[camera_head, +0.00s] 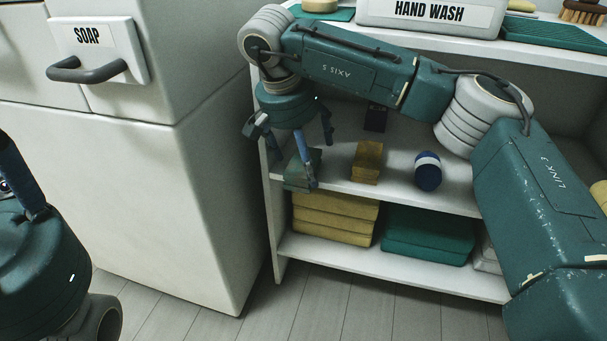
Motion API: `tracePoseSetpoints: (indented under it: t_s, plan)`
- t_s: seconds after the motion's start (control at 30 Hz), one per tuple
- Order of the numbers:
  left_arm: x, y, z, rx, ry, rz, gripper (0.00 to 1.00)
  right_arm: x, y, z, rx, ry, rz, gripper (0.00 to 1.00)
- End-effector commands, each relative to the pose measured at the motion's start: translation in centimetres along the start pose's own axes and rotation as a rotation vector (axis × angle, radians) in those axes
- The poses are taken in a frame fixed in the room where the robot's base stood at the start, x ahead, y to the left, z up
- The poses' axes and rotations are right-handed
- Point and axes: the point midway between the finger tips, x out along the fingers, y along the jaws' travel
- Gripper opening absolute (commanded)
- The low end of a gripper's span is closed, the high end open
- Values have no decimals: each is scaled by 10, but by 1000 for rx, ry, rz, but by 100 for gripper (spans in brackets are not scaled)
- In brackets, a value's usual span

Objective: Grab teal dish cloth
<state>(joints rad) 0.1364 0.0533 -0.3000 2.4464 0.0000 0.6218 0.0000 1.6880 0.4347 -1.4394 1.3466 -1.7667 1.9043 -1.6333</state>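My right gripper (290,158) reaches in from the right and points down at the left end of the middle shelf. Its fingers are spread. A small teal item (293,181), possibly a folded cloth, lies at the shelf's front left, below and partly behind a finger; I cannot tell whether they touch. A folded teal stack (428,235) lies on the bottom shelf. My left gripper (22,185) is cut off at the left edge, with one dark blue finger showing.
The middle shelf (445,198) also holds a mustard block (367,161), a blue-and-white cylinder (428,171) and a dark box (375,118). Folded yellow cloths (335,218) lie below. A white cabinet with a SOAP drawer (100,50) stands left. The floor (340,310) in front is clear.

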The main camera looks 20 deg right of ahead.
Motion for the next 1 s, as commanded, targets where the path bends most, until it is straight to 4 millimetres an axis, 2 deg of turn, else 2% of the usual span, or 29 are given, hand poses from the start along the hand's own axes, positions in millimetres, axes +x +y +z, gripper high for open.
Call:
tracePoseSetpoints:
  t_s: [0.03, 0.13, 0.43, 0.47, 0.7, 1.0]
  plan:
    - [-2, 1, -3, 2, 17, 5, 40, 15, -2, 4, -5, -3, 3, 90]
    - [2, 2, -5, 4, 31, 11, 40, 25, -2, 4, -5, -2, 1, 90]
    - [6, 3, -6, 5, 37, 14, 40, 28, -2, 3, -5, -1, 0, 90]
    - [6, 3, -6, 5, 37, 14, 40, 28, -2, 3, -5, -1, 0, 88]
    - [6, 3, -6, 5, 37, 14, 40, 28, -2, 4, -5, -1, 0, 40]
    - [6, 3, -6, 4, 37, 14, 40, 28, -2, 4, -5, -1, 1, 39]
